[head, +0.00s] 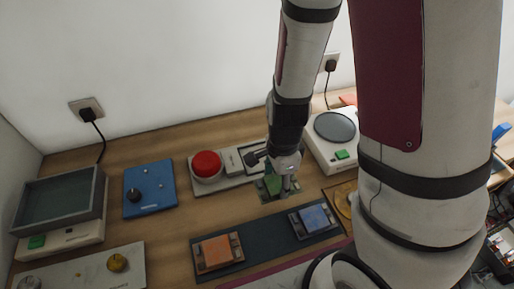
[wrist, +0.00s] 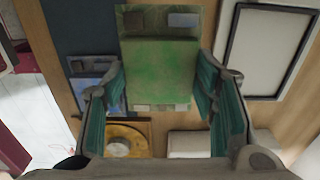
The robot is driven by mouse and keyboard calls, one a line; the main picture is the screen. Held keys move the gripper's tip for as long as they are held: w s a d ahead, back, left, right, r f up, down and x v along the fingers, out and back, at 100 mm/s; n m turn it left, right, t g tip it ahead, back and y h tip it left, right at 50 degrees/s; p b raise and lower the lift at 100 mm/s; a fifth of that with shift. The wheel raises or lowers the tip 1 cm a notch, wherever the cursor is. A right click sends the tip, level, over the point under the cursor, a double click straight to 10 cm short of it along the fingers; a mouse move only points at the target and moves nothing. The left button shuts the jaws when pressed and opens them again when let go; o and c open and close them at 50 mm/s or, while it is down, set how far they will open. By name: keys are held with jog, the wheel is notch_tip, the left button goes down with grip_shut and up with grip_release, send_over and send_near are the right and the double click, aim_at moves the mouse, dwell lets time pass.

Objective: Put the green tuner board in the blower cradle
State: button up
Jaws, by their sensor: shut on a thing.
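The green tuner board (wrist: 160,70) is between the two fingers of my gripper (wrist: 160,88) in the wrist view, with small grey parts at its ends. In the head view the board (head: 271,185) shows only partly beneath my gripper (head: 277,180), above the wooden bench. My gripper is shut on the board. I cannot tell which thing is the blower cradle.
Behind my gripper is a panel with a red dome button (head: 206,165). A white unit with a round grey plate (head: 335,127) stands at right. A blue panel (head: 149,188) and a grey tray (head: 62,203) are at left. A gold disc (wrist: 118,145) lies near the board.

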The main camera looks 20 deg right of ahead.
jog(key=shift+w+f+b, duration=0.2)
jog(key=shift+w+b, duration=0.3)
jog(key=shift+w+f+b, duration=0.15)
jog(key=shift+w+b, duration=0.3)
jog(key=shift+w, duration=0.05)
jog(key=w, duration=0.4)
jog(key=w+d, duration=0.1)
jog(key=w, duration=0.3)
jog(key=w+f, duration=0.1)
jog(key=w, duration=0.3)
jog(key=shift+w+d+b, duration=0.15)
jog(key=shift+w+b, duration=0.25)
jog(key=shift+f, duration=1.7)
jog(key=shift+f, duration=0.1)
jog(key=o, duration=1.2)
